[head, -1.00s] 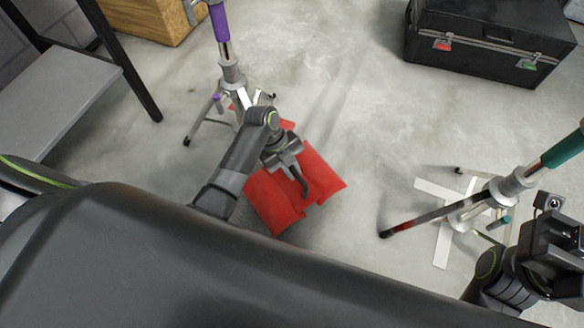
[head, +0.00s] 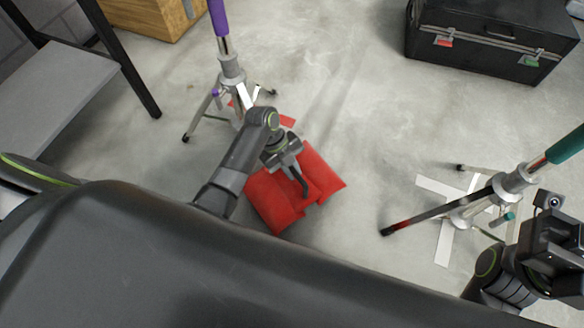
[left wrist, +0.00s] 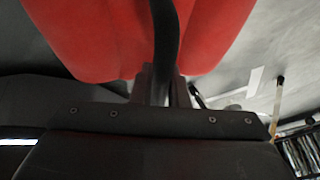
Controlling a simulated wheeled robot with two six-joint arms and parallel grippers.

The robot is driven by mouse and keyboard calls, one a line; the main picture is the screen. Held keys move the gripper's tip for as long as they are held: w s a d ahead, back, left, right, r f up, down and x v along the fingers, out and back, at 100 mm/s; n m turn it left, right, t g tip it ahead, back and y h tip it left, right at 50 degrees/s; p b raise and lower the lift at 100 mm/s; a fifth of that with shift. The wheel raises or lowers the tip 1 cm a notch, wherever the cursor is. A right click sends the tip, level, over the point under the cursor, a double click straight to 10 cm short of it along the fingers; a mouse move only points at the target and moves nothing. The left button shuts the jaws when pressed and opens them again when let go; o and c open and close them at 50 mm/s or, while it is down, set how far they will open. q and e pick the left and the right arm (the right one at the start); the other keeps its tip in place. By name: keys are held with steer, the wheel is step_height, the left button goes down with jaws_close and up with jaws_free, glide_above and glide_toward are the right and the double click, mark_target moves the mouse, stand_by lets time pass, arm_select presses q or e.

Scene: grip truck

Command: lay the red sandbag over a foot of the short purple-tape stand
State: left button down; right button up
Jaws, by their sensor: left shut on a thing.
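The red sandbag (head: 324,173) hangs in two lobes from my left gripper (head: 298,178), which is shut on its middle strap. In the left wrist view the bag (left wrist: 225,30) fills the top, with a dark strap (left wrist: 165,35) running into the jaws (left wrist: 160,88). The purple-tape stand (head: 230,68) is upright just up and left of the bag in the head view, on splayed metal legs. My left arm and the bag hide part of its base. My right gripper (head: 553,245) shows partly at the lower right edge; its fingers are not clear.
A teal-tape stand (head: 510,182) is at the right, over white floor tape (head: 443,240). Red floor tape (head: 287,121) lies by the purple stand. A black case (head: 490,40), a wooden box (head: 150,18) and a grey shelf (head: 60,85) stand around. The middle floor is clear.

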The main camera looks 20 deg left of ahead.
arm_select(q)
steer(key=shift+w+d+f+b, duration=0.1)
steer(key=shift+w+f+b, duration=0.1)
steer(key=shift+f+b, duration=0.15)
steer(key=c, duration=1.3)
jaws_free()
steer(key=shift+s, duration=0.1)
steer(key=shift+s+f, duration=0.2)
steer(key=shift+f, duration=0.1)
steer(key=p+v, duration=0.9)
steer(key=v, duration=0.9)
steer(key=shift+w+d, duration=0.1)
steer(key=shift+w, duration=0.1)
